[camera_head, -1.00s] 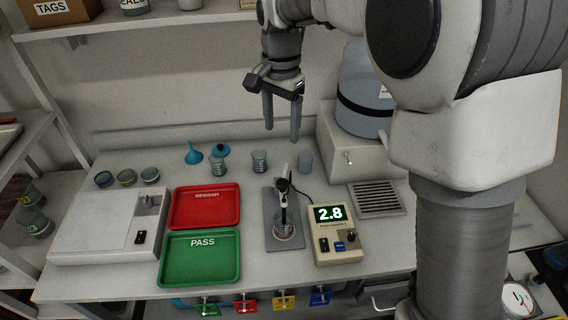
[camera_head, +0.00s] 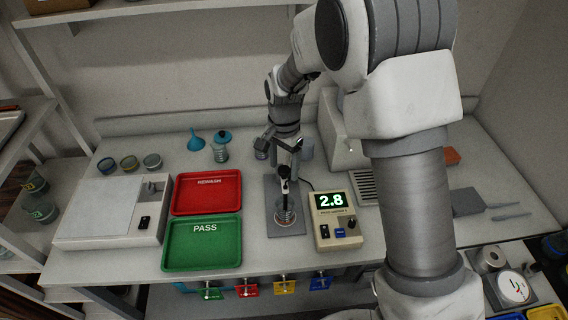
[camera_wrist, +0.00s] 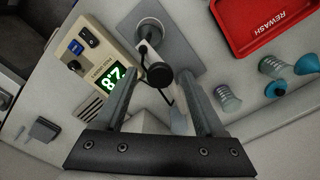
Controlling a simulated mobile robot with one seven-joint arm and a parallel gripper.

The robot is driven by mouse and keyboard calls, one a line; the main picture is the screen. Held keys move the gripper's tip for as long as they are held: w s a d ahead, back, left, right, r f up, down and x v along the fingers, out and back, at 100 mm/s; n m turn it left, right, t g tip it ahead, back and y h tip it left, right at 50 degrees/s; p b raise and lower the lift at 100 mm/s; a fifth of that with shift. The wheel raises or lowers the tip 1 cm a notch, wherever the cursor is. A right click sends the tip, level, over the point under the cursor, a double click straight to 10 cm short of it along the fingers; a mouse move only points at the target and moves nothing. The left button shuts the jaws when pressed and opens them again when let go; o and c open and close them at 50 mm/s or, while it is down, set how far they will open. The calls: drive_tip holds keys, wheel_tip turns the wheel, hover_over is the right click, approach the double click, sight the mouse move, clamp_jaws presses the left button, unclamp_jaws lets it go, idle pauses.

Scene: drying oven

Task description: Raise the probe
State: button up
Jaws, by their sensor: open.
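The probe (camera_head: 284,198) stands upright on a grey stand plate (camera_head: 272,224), its lower end in a small glass beaker (camera_head: 285,217). It has a black knob or clamp near its top. My gripper (camera_head: 282,160) is open, just above and behind the probe's top. In the wrist view the black knob (camera_wrist: 159,75) shows between the two open fingers of my gripper (camera_wrist: 158,84), and neither finger visibly grips it. The meter (camera_head: 335,220) beside the stand reads 2.8. My gripper hides part of the probe's upper end.
The red REWASH tray (camera_head: 208,193) and green PASS tray (camera_head: 202,244) lie left of the stand. A blue funnel (camera_head: 196,139) and small glass vessels stand behind. A white balance-like box (camera_head: 105,212) is far left.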

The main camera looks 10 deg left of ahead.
clamp_jaws()
idle(0.4)
idle(1.1)
